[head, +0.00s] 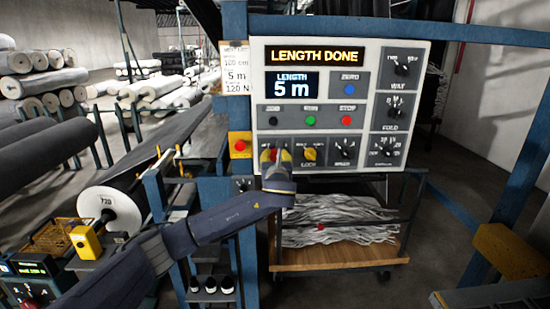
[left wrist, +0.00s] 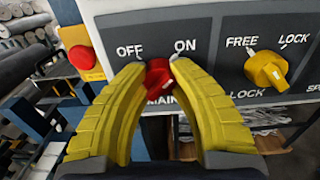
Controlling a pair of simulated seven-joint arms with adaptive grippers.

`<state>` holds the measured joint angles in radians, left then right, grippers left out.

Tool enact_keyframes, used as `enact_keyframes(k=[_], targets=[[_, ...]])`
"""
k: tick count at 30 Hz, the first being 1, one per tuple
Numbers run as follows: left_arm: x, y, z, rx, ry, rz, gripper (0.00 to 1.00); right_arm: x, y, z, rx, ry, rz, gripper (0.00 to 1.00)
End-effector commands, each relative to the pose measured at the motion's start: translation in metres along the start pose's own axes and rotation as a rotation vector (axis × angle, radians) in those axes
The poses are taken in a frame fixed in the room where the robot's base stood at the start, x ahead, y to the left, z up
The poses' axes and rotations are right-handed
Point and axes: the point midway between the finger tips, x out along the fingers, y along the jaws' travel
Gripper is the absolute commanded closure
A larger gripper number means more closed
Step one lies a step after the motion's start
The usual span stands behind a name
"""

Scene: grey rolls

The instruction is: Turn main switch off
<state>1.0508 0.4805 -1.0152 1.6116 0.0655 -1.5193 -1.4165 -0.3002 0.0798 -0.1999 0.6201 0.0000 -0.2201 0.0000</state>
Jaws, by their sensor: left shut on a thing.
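The main switch is a red knob (left wrist: 157,74) on the grey control panel (left wrist: 215,50), below the labels OFF and ON, in the left wrist view. A small pale mark on its upper right side appears to face ON. My left gripper (left wrist: 160,66) has its two yellow fingers shut on the knob, one on each side. In the head view my left gripper (head: 275,158) reaches the panel's lower left and mostly hides the knob. My right gripper is not in view.
Right of the main switch is the yellow FREE/LOCK knob (left wrist: 266,70). A red button on a yellow box (head: 240,146) sits left of the panel. The display (head: 317,56) reads LENGTH DONE. A cart (head: 340,257) with grey scraps stands below.

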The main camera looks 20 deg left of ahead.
Motion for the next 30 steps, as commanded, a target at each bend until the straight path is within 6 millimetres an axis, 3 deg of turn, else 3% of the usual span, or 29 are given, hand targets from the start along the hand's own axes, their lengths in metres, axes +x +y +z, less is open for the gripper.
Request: enact_keyframes(k=[11, 30], targets=[[-0.0004, -0.0006, -0.0060, -0.188, 0.010, 0.001, 1.00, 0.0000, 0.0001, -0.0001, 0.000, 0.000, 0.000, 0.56], [-0.0008, -0.0030, -0.0069, -0.794, 0.012, 0.003, 1.00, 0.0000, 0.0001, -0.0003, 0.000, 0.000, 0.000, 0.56]])
